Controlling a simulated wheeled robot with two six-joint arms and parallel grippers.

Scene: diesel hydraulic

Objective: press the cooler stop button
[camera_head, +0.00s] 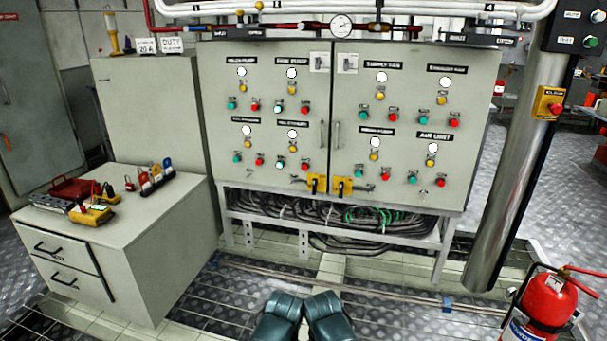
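A grey two-door control cabinet (345,110) stands ahead, with rows of labelled lamps and green and red buttons. The labels are small and blurred, so I cannot tell for sure which one reads cooler. The lower-row label left of the air unit label (433,135) on the right door (410,120) is hard to read; under it are a green button (358,173) and a red button (385,176). The air unit group has its own red button (441,180). Neither of my grippers shows, and nothing covers the buttons.
A grey drawer cabinet (110,250) with tools and padlocks on top stands left. A red fire extinguisher (548,300) is at the front right. Cables (320,212) hang below the cabinet.

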